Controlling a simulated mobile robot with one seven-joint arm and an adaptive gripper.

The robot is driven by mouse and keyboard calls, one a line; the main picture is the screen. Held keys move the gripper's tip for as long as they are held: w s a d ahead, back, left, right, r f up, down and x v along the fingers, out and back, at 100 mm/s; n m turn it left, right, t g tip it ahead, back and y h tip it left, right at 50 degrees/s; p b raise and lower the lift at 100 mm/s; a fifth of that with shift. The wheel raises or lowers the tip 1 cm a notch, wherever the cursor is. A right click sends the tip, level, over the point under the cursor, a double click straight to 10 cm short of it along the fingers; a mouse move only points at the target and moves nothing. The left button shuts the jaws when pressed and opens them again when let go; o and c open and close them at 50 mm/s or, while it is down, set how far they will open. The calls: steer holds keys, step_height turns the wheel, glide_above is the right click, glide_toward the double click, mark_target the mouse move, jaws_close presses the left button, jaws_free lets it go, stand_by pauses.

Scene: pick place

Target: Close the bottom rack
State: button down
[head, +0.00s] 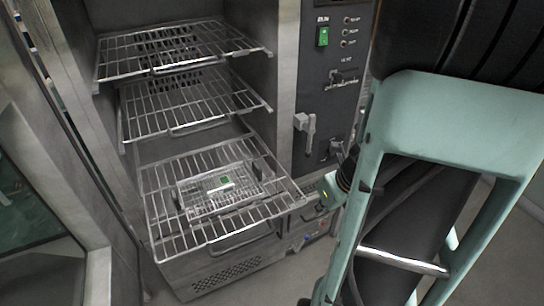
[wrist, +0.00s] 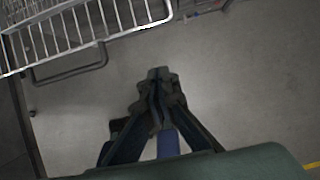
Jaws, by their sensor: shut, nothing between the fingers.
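The bottom rack (head: 170,228) is a silver wire shelf that sticks out of the front of a grey oven-like cabinet. A small wire basket (head: 205,203) with a green-marked piece lies on it. The front of a wire rack also shows at the upper left of the wrist view (wrist: 68,42), with a looped bar under it. My gripper (wrist: 159,74) is shut and empty in the wrist view, over bare floor, below and right of the rack and apart from it.
Two more wire racks, the top (head: 175,60) and the middle (head: 185,106), sit above in the cabinet. The open door (head: 45,190) stands at the left. A control panel (head: 330,75) with a latch handle (head: 306,130) is right of the opening. Grey floor (wrist: 245,90) is clear around my gripper.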

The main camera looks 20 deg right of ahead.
steer(key=w+f+b, duration=0.3)
steer(key=w+f, duration=0.4)
steer(key=f, duration=0.1)
steer(key=shift+w+f, duration=0.15)
steer(key=shift+a, duration=0.1)
